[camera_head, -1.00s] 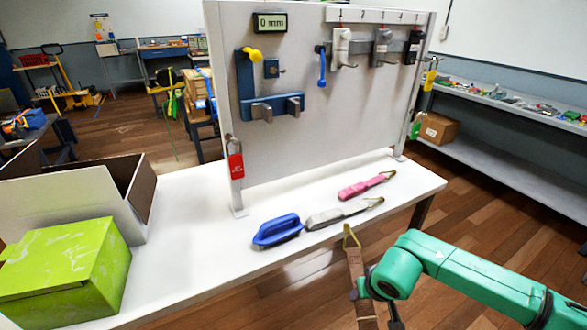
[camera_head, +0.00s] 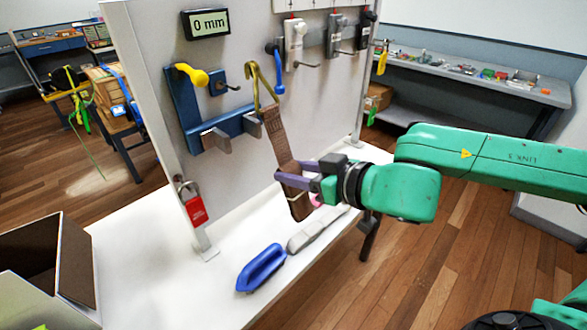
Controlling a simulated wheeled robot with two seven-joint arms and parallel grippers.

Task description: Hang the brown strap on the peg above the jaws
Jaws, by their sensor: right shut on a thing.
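My right gripper (camera_head: 303,176), with purple fingers, is shut on the brown strap (camera_head: 281,150) and holds it in front of the white wall panel. The strap stands nearly upright, with its lower end below the fingers. Its brass hook (camera_head: 252,80) points up. The peg (camera_head: 235,87) sticks out from a small blue plate (camera_head: 217,82), above the grey jaws (camera_head: 216,141) of the blue bracket. In the picture the hook is just right of the peg tip; I cannot tell the depth gap between them. My left gripper is not in view.
Grey hooks (camera_head: 305,64) are further right. A red padlock (camera_head: 194,205) hangs at the panel's left edge. A blue tool (camera_head: 261,268) and a grey strap (camera_head: 318,226) lie on the white table.

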